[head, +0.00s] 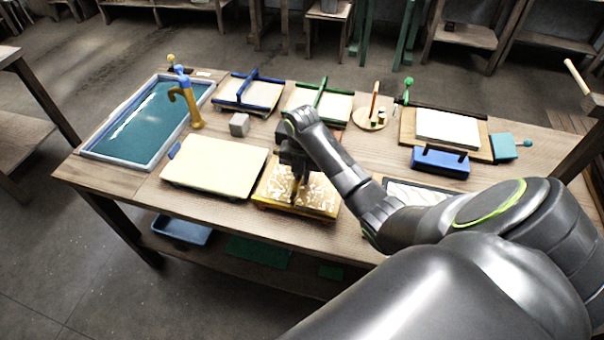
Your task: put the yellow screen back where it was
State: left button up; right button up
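The yellow screen (325,205) lies at the front middle of the wooden table. It is a shallow square with a yellow rim, and its face is speckled with white and brown bits. My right gripper (297,188) points down over its middle, with the dark fingers at or just above its face. The gripper and wrist hide the screen's centre and back part, so I cannot tell whether the fingers are closed on a handle. My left gripper is out of view.
A blue-handled screen (262,95) and a green-handled screen (335,104) lie behind. A cream board (213,165) is at the left, beside a water vat (107,157) and a yellow tap (192,107). A blue box-like tool (440,162) and white stack (448,128) stand right.

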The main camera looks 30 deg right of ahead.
jog(key=o, duration=0.3)
jog(key=shift+o, duration=0.2)
notch_tip(320, 180, up, 5)
jog(key=shift+w+r+b, duration=0.1)
jog(key=shift+b, duration=0.2)
notch_tip(320, 180, up, 6)
jog(key=p, duration=0.4)
jog(key=shift+f+p, duration=0.25)
jog(key=shift+p, duration=0.1)
jog(key=shift+r+p, duration=0.95)
